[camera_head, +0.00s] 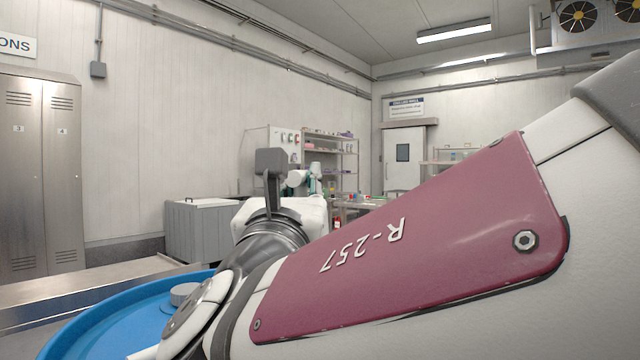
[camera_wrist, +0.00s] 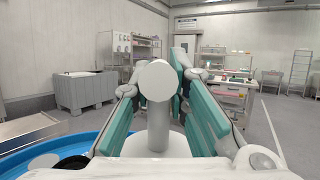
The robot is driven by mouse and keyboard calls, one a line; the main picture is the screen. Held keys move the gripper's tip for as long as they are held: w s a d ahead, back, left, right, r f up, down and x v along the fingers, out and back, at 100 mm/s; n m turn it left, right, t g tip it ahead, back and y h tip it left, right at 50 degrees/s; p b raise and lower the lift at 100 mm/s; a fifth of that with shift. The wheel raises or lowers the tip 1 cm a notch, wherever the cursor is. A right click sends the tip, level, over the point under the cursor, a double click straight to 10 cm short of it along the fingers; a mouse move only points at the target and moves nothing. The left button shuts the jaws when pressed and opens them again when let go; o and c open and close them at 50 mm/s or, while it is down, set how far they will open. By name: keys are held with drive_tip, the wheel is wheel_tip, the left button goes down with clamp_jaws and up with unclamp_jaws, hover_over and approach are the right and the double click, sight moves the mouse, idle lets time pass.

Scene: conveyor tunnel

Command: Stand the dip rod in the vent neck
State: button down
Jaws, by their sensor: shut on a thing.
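In the wrist view, my gripper (camera_wrist: 158,95) has its teal-padded fingers on either side of a pale grey piece, the dip rod (camera_wrist: 158,82). Its round end faces the camera, with a grey cylindrical part below. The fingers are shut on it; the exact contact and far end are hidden. A blue drum top (camera_wrist: 90,144) lies below left, with a grey round cap (camera_wrist: 44,161) and a dark round spot (camera_wrist: 73,162) that may be the vent neck. In the head view, my arm covers much of the blue drum (camera_head: 100,325); its grey cap (camera_head: 183,294) shows.
A steel conveyor edge (camera_head: 90,285) runs behind the drum. A grey bin (camera_head: 200,230) stands against the wall beyond, and metal lockers (camera_head: 40,170) are at the left. Shelves (camera_head: 345,160) and a worktable stand at the back. Open floor (camera_wrist: 265,130) shows at the right.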

wheel_tip(320, 180, down, 8)
drive_tip(key=b, duration=0.7)
drive_tip(key=shift+f, duration=0.25)
idle(0.3)
